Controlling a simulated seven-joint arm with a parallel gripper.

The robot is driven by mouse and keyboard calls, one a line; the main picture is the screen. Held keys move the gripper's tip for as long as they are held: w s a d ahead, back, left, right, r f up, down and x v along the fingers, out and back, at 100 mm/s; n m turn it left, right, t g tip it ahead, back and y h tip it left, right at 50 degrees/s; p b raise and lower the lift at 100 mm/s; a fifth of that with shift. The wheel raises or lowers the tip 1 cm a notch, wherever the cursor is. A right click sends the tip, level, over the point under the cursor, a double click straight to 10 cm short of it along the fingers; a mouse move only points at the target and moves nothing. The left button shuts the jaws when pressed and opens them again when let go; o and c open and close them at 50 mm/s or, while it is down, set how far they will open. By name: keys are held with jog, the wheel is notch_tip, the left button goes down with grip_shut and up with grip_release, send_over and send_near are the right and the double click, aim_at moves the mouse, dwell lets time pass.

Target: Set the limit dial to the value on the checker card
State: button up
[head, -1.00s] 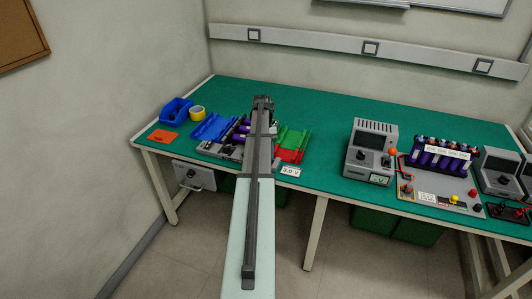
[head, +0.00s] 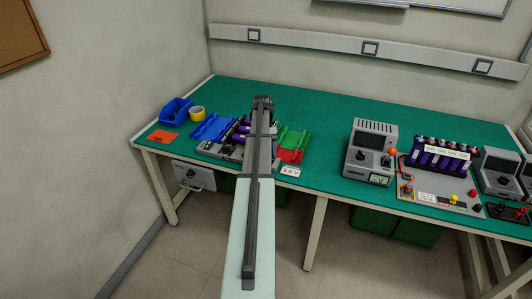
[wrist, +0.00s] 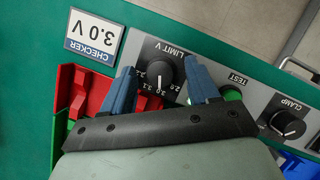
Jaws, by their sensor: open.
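The checker card (wrist: 93,35) reads 3.0 V, upside down in the wrist view; it also shows at the bench's front edge in the head view (head: 291,171). The limit dial (wrist: 158,77) is a round black knob on a grey panel marked LIMIT V. Numbers such as 3.0 and 3.1 show around it; its exact setting is hard to read. My gripper (wrist: 158,68) is open, with one blue finger on each side of the dial. I cannot tell whether the fingers touch it. In the head view my arm hides the dial.
Beside the dial are a green TEST button (wrist: 232,94) and a CLAMP knob (wrist: 287,124). Red trays (wrist: 88,92) lie close to the gripper. A grey meter (head: 370,150) stands to the right on the green bench (head: 325,125), with free bench between.

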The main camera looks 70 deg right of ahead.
jog(key=shift+v, duration=0.85)
jog(key=shift+w+d+r, duration=0.5)
jog(key=shift+d+r, duration=0.15)
jog(key=shift+d, duration=0.15)
jog(key=w+d, duration=0.2)
jog(key=d, duration=0.1)
jog(key=w+d, duration=0.1)
jog(key=d, duration=0.2)
jog(key=w+d, duration=0.2)
jog(key=d, duration=0.1)
jog(key=shift+w+d+f, duration=0.1)
jog(key=shift+w, duration=0.2)
